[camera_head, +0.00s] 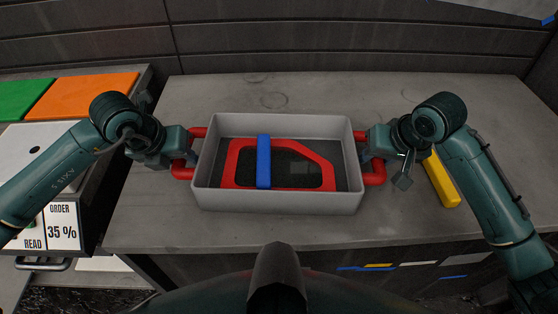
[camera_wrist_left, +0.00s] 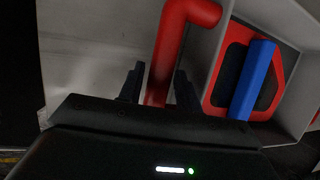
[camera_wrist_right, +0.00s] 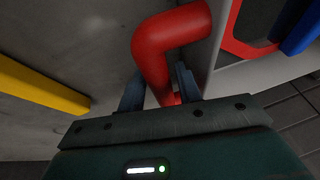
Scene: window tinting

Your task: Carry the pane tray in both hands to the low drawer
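The pane tray (camera_head: 280,204) is a light grey open box on the grey worktop, with a red handle at each end. In it lies a red-framed dark pane (camera_head: 318,170) with a blue bar (camera_head: 264,160) across it. My left gripper (camera_head: 187,150) is at the left red handle (camera_wrist_left: 165,50); its fingers stand apart on either side of the handle, with a gap showing. My right gripper (camera_head: 364,148) is at the right red handle (camera_wrist_right: 165,50), its fingers likewise spread around it. I cannot identify the low drawer for certain.
A yellow bar (camera_head: 441,180) lies on the worktop right of the tray, beside my right arm. Green (camera_head: 24,98) and orange (camera_head: 95,95) panels are at the left. A cabinet with an order label (camera_head: 62,226) and a metal handle (camera_head: 42,264) stands at the lower left. The worktop behind the tray is clear.

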